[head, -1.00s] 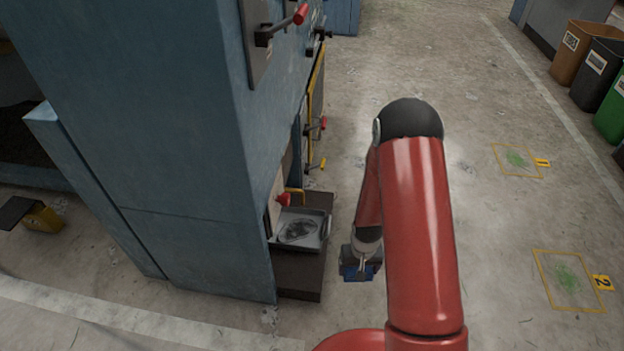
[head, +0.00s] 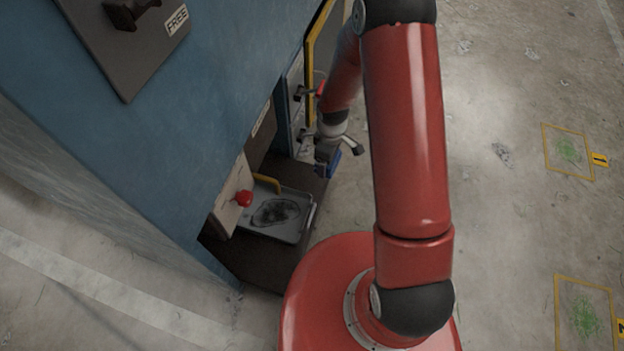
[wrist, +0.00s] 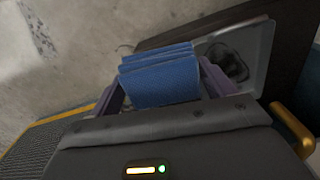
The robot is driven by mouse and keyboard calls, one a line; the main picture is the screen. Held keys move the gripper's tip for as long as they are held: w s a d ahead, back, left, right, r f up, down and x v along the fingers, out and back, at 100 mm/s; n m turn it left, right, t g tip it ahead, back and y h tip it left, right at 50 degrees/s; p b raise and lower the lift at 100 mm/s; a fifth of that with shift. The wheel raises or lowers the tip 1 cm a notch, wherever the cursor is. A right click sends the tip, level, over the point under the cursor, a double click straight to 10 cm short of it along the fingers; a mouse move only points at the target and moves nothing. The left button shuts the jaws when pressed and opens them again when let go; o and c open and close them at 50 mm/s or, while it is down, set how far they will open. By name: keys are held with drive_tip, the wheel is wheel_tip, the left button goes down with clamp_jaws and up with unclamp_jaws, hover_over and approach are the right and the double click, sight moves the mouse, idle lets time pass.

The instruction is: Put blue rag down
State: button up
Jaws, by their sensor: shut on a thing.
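My gripper (head: 328,163) hangs beside the blue machine, above the right part of a dark ledge. In the wrist view its two purple-grey fingers (wrist: 160,88) are shut on the blue rag (wrist: 160,75), which is folded in layers. The rag also shows in the head view as a small blue patch (head: 333,172) below the gripper, partly hidden by it. The rag is held in the air, apart from the tray.
A grey metal tray (head: 297,235) with a dark stain stands on the dark ledge (head: 262,269), near a red knob (head: 243,198) and a yellow handle (head: 267,183). The blue machine (head: 170,130) rises at left. Yellow-framed green floor patches (head: 567,150) lie right, with open concrete between.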

drive_tip(key=w+a+r+n+b, duration=0.4)
drive_tip(key=a+r+n, duration=0.1)
drive_tip(key=n, duration=1)
drive_tip(key=f+b, duration=0.1)
drive_tip(key=f, duration=0.5)
drive_tip(key=f+b, duration=0.1)
drive_tip(key=f, duration=0.5)
drive_tip(key=f+b, duration=0.1)
drive_tip(key=f, duration=0.6)
drive_tip(key=shift+s+d+b, duration=0.15)
drive_tip(key=shift+d+b, duration=0.1)
drive_tip(key=shift+b, duration=0.15)
drive_tip(key=shift+f, duration=0.1)
